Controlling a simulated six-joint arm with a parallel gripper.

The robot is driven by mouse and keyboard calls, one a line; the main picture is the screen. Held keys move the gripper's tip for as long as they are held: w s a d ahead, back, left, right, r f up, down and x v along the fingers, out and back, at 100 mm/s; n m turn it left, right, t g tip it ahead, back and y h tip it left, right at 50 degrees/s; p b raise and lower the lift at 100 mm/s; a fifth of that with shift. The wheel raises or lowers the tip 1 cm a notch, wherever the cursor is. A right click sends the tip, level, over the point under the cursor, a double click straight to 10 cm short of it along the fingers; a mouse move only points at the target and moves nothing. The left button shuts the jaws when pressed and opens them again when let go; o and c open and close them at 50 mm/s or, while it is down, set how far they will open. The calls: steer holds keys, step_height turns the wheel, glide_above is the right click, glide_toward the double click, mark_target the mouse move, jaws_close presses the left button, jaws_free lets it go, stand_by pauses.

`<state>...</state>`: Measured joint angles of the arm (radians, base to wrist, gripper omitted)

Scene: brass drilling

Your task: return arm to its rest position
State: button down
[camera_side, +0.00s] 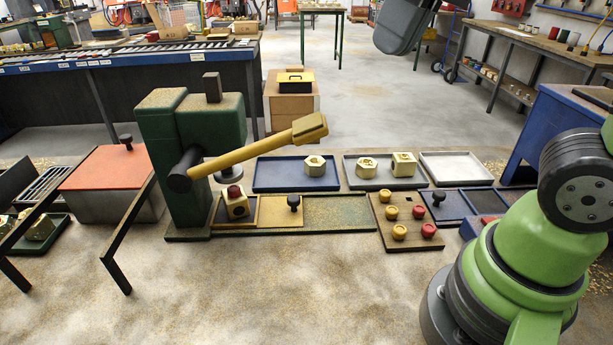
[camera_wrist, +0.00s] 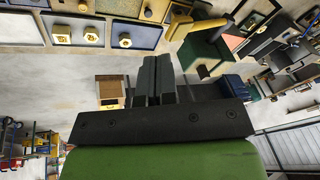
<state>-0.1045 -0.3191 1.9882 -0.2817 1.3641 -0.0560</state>
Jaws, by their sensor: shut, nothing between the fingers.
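My gripper (camera_wrist: 157,75) shows in the wrist view as two dark fingers side by side, closed together with nothing between them. It is raised well above the floor and clear of the bench things. In the side view the fingers are out of frame; my green arm stands at the right, and a dark part of my arm hangs in from the top edge. The green press (camera_side: 190,130) stands at the left with its yellow lever (camera_side: 260,148) sloping up to the right. A brass block with a red knob (camera_side: 236,203) sits beneath it.
A blue tray (camera_side: 262,185) holds a brass nut, a grey-green tray (camera_side: 350,182) two brass pieces, and a white tray (camera_side: 470,180) is empty. A brown peg board (camera_side: 418,240) has yellow and red knobs. An orange-lidded box (camera_side: 108,167) is left of the press.

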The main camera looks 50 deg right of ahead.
steer(key=s+f+m+t, duration=0.1)
steer(key=s+f+t, duration=0.2)
steer(key=s+f, duration=0.1)
steer(key=shift+s+d+t+y, duration=0.3)
steer(key=shift+s+d+t, duration=0.15)
steer(key=shift+s, duration=0.2)
